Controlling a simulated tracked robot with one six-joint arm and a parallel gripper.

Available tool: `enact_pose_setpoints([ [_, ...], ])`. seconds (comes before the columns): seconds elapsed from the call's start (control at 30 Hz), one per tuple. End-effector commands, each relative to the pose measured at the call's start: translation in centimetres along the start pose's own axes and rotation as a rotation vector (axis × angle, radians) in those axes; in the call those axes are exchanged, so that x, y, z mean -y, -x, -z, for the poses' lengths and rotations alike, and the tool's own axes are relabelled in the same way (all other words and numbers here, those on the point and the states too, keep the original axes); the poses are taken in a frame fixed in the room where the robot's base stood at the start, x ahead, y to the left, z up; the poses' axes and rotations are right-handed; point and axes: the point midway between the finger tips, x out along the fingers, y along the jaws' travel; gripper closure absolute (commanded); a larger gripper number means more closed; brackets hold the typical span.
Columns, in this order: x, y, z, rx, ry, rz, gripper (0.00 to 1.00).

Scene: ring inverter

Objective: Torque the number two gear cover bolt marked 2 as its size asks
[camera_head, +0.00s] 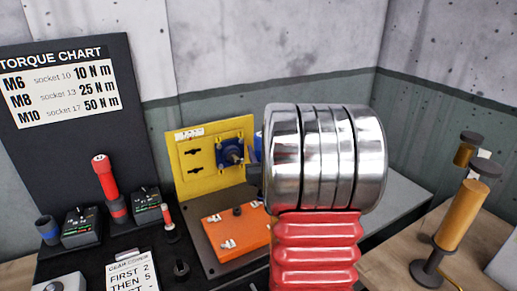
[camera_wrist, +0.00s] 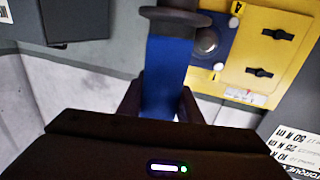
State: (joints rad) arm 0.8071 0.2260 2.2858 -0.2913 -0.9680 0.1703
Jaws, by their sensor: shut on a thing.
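My gripper (camera_wrist: 160,103) is shut on a blue cylindrical tool part (camera_wrist: 166,72) with a dark round flange at its far end. In the wrist view it is beside the yellow panel (camera_wrist: 270,50), which carries a blue block with a round metal shaft end. In the head view my arm hides most of the gripper. The yellow panel (camera_head: 183,150) with its blue block (camera_head: 230,157) stands behind the orange cover (camera_head: 236,234). That cover bears small white tags and a dark knob; I cannot read which bolt is marked 2.
A torque chart (camera_head: 65,85) lists M6, M8 and M10. A red-handled tool (camera_head: 105,180) stands between two dark units with dials (camera_head: 81,228). A gear cover card (camera_head: 131,268) is at the front. Amber cylinders (camera_head: 462,215) stand on the right.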

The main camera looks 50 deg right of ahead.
Motion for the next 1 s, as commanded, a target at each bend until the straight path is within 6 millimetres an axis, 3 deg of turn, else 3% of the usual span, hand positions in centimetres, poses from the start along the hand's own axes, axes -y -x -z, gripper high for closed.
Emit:
enact_pose_setpoints([
  [1.0, 0.11, -0.08, -0.36, -0.006, 0.001, 0.002, 0.97],
])
